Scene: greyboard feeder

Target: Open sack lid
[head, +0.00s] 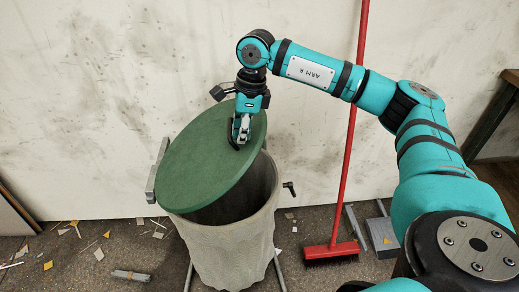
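The green round lid (205,160) sits tilted over the grey sack bin (235,240), its right side raised and its left side down by a metal bracket. A dark gap shows between the lid and the bin's rim at the front right. My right gripper (240,136) is at the lid's upper right part, at a dark curved handle there. Its fingers look close together around the handle, but the contact is small and partly hidden. My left gripper is not in view.
A red broom (342,170) leans on the wall right of the bin, beside a grey dustpan (383,236). Scraps and a small roll (131,276) lie on the floor at left. A stained pale wall (100,100) stands close behind.

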